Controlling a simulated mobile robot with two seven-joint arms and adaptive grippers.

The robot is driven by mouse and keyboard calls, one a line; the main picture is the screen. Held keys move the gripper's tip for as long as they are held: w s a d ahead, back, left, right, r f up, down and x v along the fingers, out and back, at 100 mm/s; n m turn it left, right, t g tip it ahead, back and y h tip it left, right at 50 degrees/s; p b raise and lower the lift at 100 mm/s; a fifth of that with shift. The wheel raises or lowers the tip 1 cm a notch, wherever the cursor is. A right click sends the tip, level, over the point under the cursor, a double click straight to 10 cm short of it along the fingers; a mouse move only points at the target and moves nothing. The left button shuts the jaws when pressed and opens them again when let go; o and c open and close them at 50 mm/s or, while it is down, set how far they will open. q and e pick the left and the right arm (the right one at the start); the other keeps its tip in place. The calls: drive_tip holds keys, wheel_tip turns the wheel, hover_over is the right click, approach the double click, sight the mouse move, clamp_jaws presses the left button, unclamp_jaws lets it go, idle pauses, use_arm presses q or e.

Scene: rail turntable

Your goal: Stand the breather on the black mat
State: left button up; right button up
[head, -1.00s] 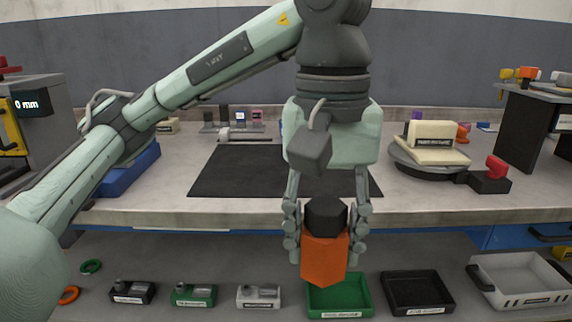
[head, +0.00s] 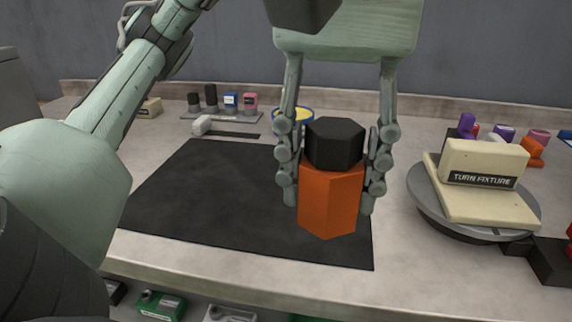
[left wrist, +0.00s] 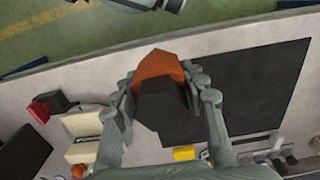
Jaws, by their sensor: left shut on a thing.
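The breather, an orange hexagonal body (head: 330,205) with a black hexagonal cap (head: 335,143), is upright in the head view. My left gripper (head: 331,195) is shut on it, one finger on each side. The black mat (head: 200,205) lies flat on the bench, and its bare part spreads left of the breather. The breather overlaps the mat's right part in the head view; I cannot tell its height above it. In the left wrist view the breather (left wrist: 158,105) overlaps one side edge of the mat (left wrist: 255,95). My right gripper is not in view.
A grey turntable (head: 432,207) carrying a cream turn fixture (head: 484,165) stands right of the mat. A round yellow-topped thing (head: 296,113) is partly hidden behind my gripper. A rack of small coloured parts (head: 222,103) stands at the back. The mat is clear.

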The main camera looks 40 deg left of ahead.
use_arm(q)
drive_tip(key=shift+w+a+f, duration=0.15)
drive_tip(key=shift+w, duration=0.3)
drive_tip(key=shift+w+a+f, duration=0.1)
drive_tip(key=shift+w+a, duration=0.05)
drive_tip(key=shift+w, duration=0.25)
drive_tip(key=w+a+f, duration=0.6)
drive_tip(key=w+a, duration=0.1)
drive_tip(key=shift+w+f+b, duration=0.2)
drive_tip(key=shift+w+b, duration=0.1)
drive_tip(key=shift+b, duration=0.05)
drive_tip(key=shift+w+f, duration=0.1)
drive_tip(key=shift+f, duration=0.15)
wheel_tip(320, 180, down, 3)
drive_tip(key=shift+r+b, duration=0.15)
drive_tip(key=shift+b, duration=0.5)
drive_tip(key=shift+f, duration=0.4)
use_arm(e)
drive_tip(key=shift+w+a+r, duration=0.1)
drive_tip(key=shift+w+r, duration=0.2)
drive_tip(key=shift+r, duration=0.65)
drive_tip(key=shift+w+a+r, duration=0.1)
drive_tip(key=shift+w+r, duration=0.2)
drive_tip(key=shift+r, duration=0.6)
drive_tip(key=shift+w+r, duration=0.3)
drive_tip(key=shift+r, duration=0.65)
use_arm(q)
drive_tip(key=shift+f, duration=0.2)
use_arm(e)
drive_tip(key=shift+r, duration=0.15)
